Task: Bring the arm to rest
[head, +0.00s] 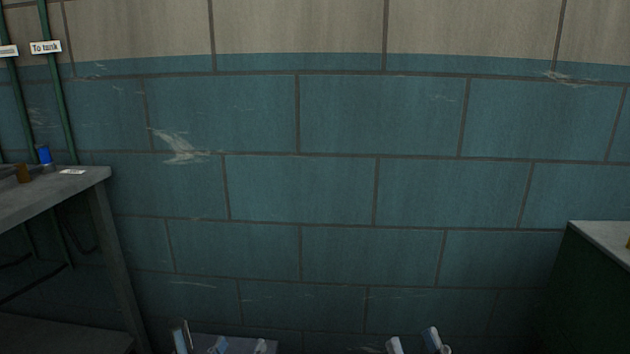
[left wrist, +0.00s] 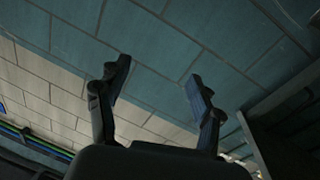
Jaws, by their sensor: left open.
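My left gripper (head: 200,343) shows at the bottom edge of the head view, left of centre, with only its fingertips in the picture. In the left wrist view my left gripper (left wrist: 158,80) has its two dark fingers spread wide apart, with nothing between them but the tiled wall behind. My right gripper (head: 414,342) shows at the bottom edge of the head view, right of centre. Its two fingertips stand apart and nothing shows between them. Most of both arms is out of view.
A grey bench (head: 60,195) stands at the left, with a blue item (head: 44,155) and a brown item (head: 23,173) on it. Green pipes with a "To tank" label (head: 46,47) run above. A dark green cabinet (head: 590,290) stands at the right. The wall (head: 330,185) between is bare.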

